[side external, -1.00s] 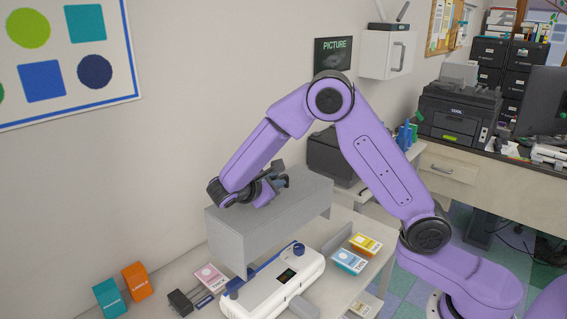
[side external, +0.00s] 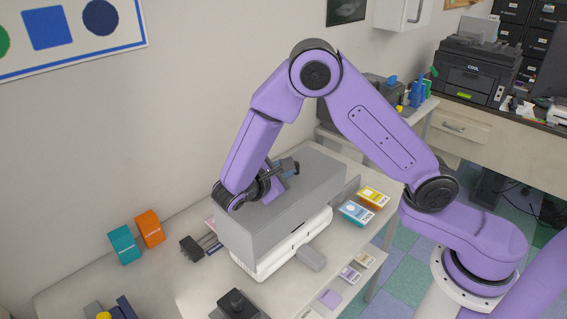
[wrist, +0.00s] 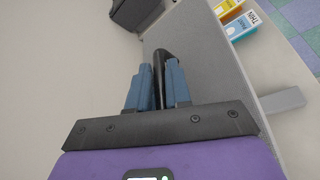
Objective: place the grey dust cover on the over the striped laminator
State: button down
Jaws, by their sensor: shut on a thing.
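The grey dust cover (side external: 288,220) is a long box-shaped hood, now over the laminator (side external: 280,258). Only the laminator's white lower front and side show beneath the cover's lower edge; its top is hidden. The cover looks roughly level and lined up with it; I cannot tell whether it is fully seated. My gripper (side external: 284,172) is above the cover's top. In the wrist view its blue fingers (wrist: 158,88) are shut on the cover's dark handle (wrist: 159,62), with the grey top (wrist: 208,62) around it.
Yellow and blue packs (side external: 356,212) lie right of the cover. A grey block (side external: 311,257) juts out at the laminator's front. A black device (side external: 237,304) stands nearer the camera. Teal and orange binders (side external: 124,244) stand at left, near a dark small tool (side external: 191,249).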

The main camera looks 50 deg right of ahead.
aim_at(253, 215)
dwell(0.3)
jog(key=shift+f, duration=4.2)
jog(key=c, duration=1)
grip_release()
jog(key=shift+a, duration=0.1)
jog(key=v, duration=1.7)
jog(key=shift+s+a+f, duration=0.1)
